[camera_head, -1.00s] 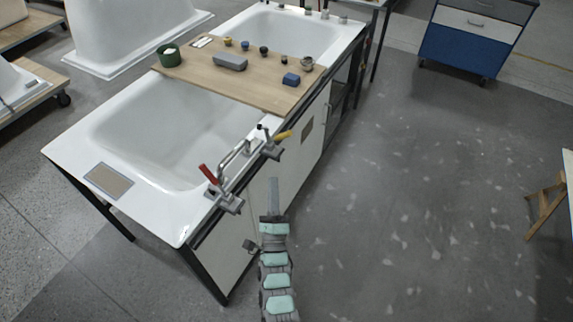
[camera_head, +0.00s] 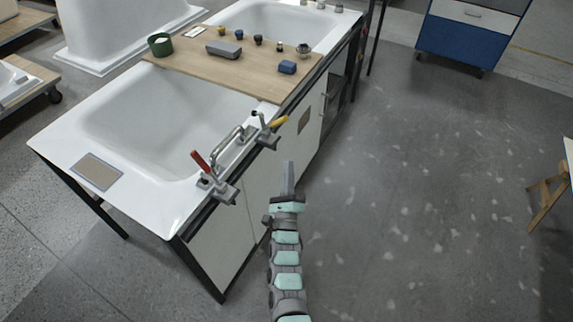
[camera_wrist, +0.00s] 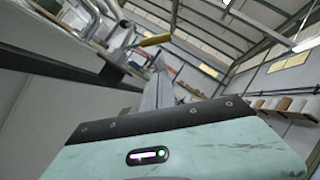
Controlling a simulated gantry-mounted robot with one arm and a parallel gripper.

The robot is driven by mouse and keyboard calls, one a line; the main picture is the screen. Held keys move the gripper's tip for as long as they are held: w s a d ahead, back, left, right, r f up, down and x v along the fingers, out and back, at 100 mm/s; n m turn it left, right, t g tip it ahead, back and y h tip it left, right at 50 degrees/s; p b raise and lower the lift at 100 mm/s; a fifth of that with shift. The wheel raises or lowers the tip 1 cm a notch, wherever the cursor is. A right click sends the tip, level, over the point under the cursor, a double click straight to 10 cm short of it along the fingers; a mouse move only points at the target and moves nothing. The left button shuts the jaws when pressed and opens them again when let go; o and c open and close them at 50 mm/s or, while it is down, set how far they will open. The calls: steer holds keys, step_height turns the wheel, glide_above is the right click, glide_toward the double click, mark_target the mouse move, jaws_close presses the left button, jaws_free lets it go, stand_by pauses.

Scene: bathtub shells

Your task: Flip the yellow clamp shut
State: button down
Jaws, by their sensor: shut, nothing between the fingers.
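The yellow-handled clamp (camera_head: 267,138) sits on the tub's right rim, towards the wooden board. Its yellow handle (camera_head: 278,122) points outward and up to the right, past the rim. In the wrist view the yellow handle (camera_wrist: 155,40) shows above and beyond the fingers. My gripper (camera_head: 288,164) is shut and empty. It is outside the tub, below and slightly right of the yellow handle in the head view, and apart from it. In the wrist view its narrow fingers (camera_wrist: 158,90) point ahead, below the handle.
A red-handled clamp (camera_head: 218,188) sits nearer on the same rim, its handle leaning up and left. A bent metal pipe (camera_head: 228,146) lies between the clamps. The wooden board (camera_head: 262,78) carries several small items. Open floor (camera_head: 420,200) lies to the right.

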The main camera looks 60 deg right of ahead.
steer(key=w+d+r+b, duration=0.2)
steer(key=w+d+r, duration=0.3)
steer(key=w+d, duration=0.1)
steer(key=shift+w+d+r, duration=0.2)
steer(key=shift+d+r, duration=0.1)
steer(key=shift+r, duration=0.1)
steer(key=shift+r, duration=0.1)
